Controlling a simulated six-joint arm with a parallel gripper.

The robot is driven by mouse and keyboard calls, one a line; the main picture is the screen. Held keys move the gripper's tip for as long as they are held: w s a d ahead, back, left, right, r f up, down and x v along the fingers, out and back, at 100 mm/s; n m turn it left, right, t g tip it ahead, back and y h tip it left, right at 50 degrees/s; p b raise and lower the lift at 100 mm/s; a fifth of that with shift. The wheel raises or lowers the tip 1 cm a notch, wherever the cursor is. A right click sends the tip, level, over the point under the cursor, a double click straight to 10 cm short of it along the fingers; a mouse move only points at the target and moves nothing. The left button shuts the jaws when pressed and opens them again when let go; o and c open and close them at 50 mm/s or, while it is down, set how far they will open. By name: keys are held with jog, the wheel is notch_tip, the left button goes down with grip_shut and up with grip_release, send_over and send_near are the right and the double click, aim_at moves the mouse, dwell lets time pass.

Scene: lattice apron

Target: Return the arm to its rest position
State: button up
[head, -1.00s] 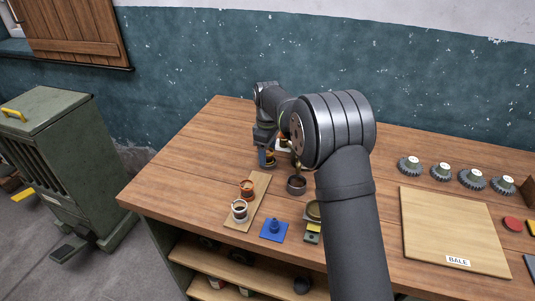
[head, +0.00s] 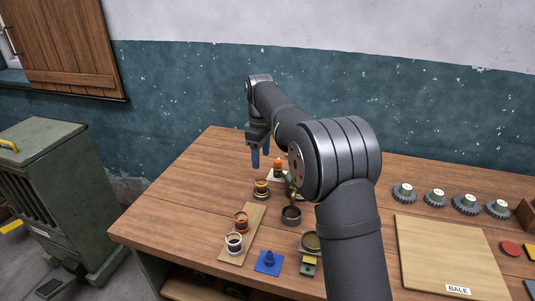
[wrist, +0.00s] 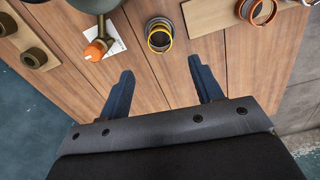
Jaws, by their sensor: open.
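My gripper (head: 260,158) is raised above the far left part of the wooden table (head: 165,215), with its two blue fingers pointing down. In the wrist view the gripper (wrist: 164,88) has its fingers wide apart, with only bare tabletop between them. A yellow-and-dark ringed cup (head: 261,188) stands on the table below and just in front of the fingers, clear of them. It also shows in the wrist view (wrist: 159,36). My forearm covers part of the middle of the table.
A wooden strip (head: 252,222) holds two cups near the left edge. A dark pot (head: 291,216), an orange-topped item (head: 278,165) on white paper and a blue block (head: 268,262) stand nearby. Several gears (head: 435,198) and a board marked BALE (head: 450,252) lie at right.

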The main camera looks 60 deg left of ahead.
aim_at(262, 181)
jog(key=shift+f, duration=0.15)
jog(key=shift+f, duration=3.8)
jog(key=shift+f, duration=2.15)
notch_tip(262, 181, up, 10)
jog(key=shift+r, duration=0.25)
jog(key=s+d, duration=0.6)
jog(key=s, duration=0.1)
notch_tip(262, 181, down, 10)
jog(key=shift+w+d, duration=0.1)
jog(key=r, duration=0.4)
jog(key=shift+w+d+r, duration=0.15)
jog(key=shift+d+r, duration=0.05)
jog(key=shift+d, duration=0.05)
jog(key=shift+d+r, duration=0.1)
jog(key=shift+r, duration=0.4)
